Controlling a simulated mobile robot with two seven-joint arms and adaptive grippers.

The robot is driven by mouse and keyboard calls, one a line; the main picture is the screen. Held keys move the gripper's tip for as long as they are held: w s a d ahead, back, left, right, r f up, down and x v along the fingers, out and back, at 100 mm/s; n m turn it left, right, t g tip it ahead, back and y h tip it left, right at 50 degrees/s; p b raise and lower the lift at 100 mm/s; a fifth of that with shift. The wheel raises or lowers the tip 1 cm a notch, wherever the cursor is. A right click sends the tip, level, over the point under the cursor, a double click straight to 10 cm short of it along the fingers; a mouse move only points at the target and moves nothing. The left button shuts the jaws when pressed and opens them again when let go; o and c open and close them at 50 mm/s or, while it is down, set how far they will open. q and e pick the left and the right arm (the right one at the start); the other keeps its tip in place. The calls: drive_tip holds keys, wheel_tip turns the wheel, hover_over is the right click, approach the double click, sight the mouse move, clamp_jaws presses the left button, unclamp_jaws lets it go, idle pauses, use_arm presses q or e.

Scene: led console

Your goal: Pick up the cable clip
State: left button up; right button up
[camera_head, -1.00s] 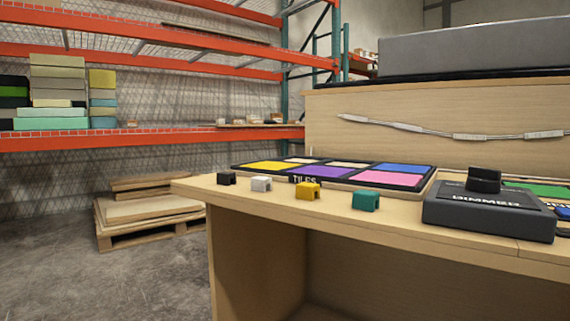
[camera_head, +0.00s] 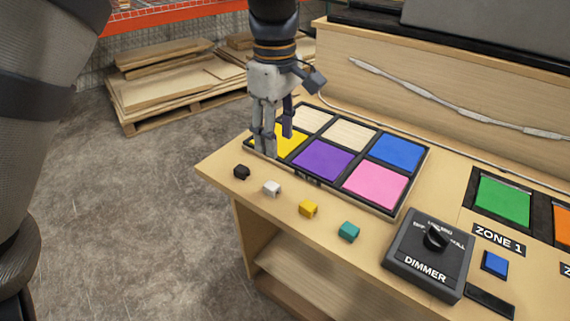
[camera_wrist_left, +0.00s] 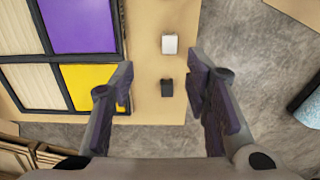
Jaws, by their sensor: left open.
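Several small cable clips stand in a row along the table's front edge: black (camera_head: 241,172), white (camera_head: 272,188), yellow (camera_head: 308,208) and teal (camera_head: 348,231). My left gripper (camera_head: 265,148) is open and empty, pointing down above the yellow-tile corner of the tile board, behind the black clip in the head view. In the left wrist view, the black clip (camera_wrist_left: 166,88) shows between the spread fingers (camera_wrist_left: 161,72), below and apart from them. The white clip (camera_wrist_left: 169,44) shows just above it in that picture. My right gripper is out of view.
The black-framed tile board (camera_head: 403,186) lies behind the clips. A dimmer box (camera_head: 410,262) with a knob stands to the right, near a green tile (camera_head: 503,201). The table's front edge (camera_head: 232,191) runs close to the clips. Pallets (camera_head: 165,92) lie on the floor behind.

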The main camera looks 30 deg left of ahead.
sight(277, 188)
use_arm(q)
drive_tip(key=f, duration=0.1)
drive_tip(key=s+f, duration=0.2)
drive_tip(key=shift+f, duration=0.4)
drive_tip(key=f, duration=0.4)
drive_tip(key=f+b, duration=0.1)
drive_tip(key=f, duration=0.2)
drive_tip(key=shift+d, duration=0.3)
drive_tip(key=shift+w+f, duration=0.2)
drive_tip(key=shift+f, duration=0.2)
drive_tip(key=shift+r, duration=0.1)
drive_tip(key=c, duration=0.9)
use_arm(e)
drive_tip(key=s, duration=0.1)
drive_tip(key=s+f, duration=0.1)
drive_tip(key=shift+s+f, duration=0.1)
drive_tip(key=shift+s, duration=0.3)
